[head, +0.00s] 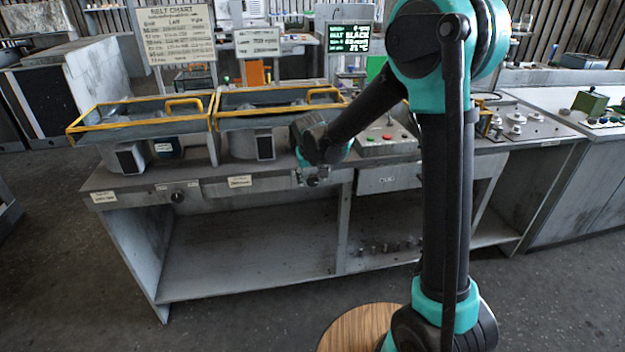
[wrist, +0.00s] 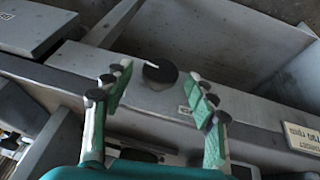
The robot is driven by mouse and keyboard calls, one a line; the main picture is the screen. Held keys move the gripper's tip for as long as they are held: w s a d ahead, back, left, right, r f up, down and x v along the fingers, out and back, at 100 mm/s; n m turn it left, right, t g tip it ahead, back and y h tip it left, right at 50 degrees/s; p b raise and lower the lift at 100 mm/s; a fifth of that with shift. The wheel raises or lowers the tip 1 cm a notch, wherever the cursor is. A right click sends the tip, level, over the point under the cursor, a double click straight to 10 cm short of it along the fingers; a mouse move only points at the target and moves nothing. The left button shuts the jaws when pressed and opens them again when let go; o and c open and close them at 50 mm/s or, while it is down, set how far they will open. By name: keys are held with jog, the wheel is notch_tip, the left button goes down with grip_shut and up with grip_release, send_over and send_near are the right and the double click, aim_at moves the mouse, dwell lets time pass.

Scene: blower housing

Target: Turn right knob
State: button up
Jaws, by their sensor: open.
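The right knob (wrist: 160,73) is a dark round knob with a white pointer mark, on the grey front face of the workbench. It shows in the wrist view between my fingertips, with a gap on both sides and no visible contact. My gripper (wrist: 159,84) is open, its green-padded fingers apart. In the head view my gripper (head: 311,174) is at the bench front, largely covering the right knob. The left knob (head: 178,196) is dark and uncovered, further left on the same front face.
The workbench (head: 215,190) carries two yellow-railed grey units (head: 140,117). A drawer (head: 388,179) lies right of the right knob. Open shelves are below. A label (wrist: 302,138) shows in the wrist view.

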jog(key=shift+w+f, duration=0.15)
jog(key=shift+f, duration=0.3)
jog(key=c, duration=1.2)
jog(key=shift+o, duration=0.2)
jog(key=shift+d, duration=0.1)
jog(key=y, duration=0.1)
jog(key=g+y, duration=0.1)
jog(key=shift+w+d+m+y, duration=0.1)
jog(key=shift+d+m+y, duration=0.2)
jog(key=shift+y, duration=0.1)
jog(key=shift+d+m+g+y, duration=0.1)
jog(key=shift+m+g+y, duration=0.3)
jog(key=shift+y, duration=1.6)
